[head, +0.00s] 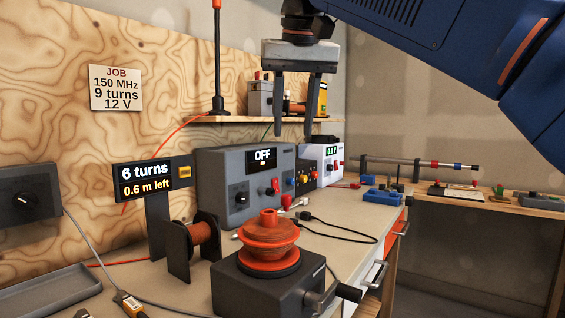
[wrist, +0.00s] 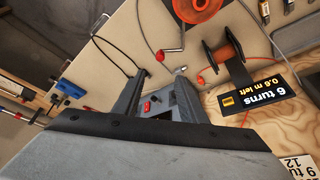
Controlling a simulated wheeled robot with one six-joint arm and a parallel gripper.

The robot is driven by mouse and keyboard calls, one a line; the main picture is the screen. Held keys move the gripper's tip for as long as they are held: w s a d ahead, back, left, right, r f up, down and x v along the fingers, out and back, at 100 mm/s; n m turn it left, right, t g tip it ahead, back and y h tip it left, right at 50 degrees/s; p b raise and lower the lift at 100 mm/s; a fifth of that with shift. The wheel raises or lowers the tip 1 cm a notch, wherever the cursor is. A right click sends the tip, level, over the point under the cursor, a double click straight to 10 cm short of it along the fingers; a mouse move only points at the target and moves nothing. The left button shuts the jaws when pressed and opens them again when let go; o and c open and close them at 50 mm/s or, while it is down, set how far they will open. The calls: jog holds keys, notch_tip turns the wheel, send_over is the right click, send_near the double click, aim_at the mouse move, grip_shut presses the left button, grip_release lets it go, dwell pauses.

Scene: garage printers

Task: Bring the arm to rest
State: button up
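My gripper (head: 295,130) hangs at the top middle of the head view, fingers pointing down. Its two fingers are apart with nothing between them. It is above the bench, in front of the shelf and over the grey power supply (head: 225,187), whose display reads OFF. In the wrist view the gripper (wrist: 160,92) also shows two spread fingers, with the grey box visible beyond them. My blue arm comes in from the upper right of the head view.
A coil winder (head: 240,285) with an orange spool (head: 268,238) stands at the bench front. A wire reel (head: 200,233) and the "6 turns, 0.6 m left" display (head: 153,180) are beside it. A shelf (head: 250,119) with boxes is behind. Cables lie on the bench.

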jog(key=s+d+f, duration=0.4)
jog(key=d+f, duration=0.3)
jog(key=f, duration=0.4)
jog(key=s+d+f, duration=0.3)
jog(key=d+f, duration=0.3)
jog(key=f, duration=0.4)
jog(key=s+d+f, duration=0.4)
jog(key=d+f, duration=0.3)
jog(key=f, duration=0.4)
jog(key=s+d+f, duration=0.1)
jog(key=s+f, duration=0.3)
jog(key=f, duration=0.4)
jog(key=s+d+f+m, duration=0.1)
jog(key=s+f, duration=0.3)
jog(key=f, duration=0.4)
jog(key=shift+d+f, duration=0.2)
jog(key=shift+d, duration=0.6)
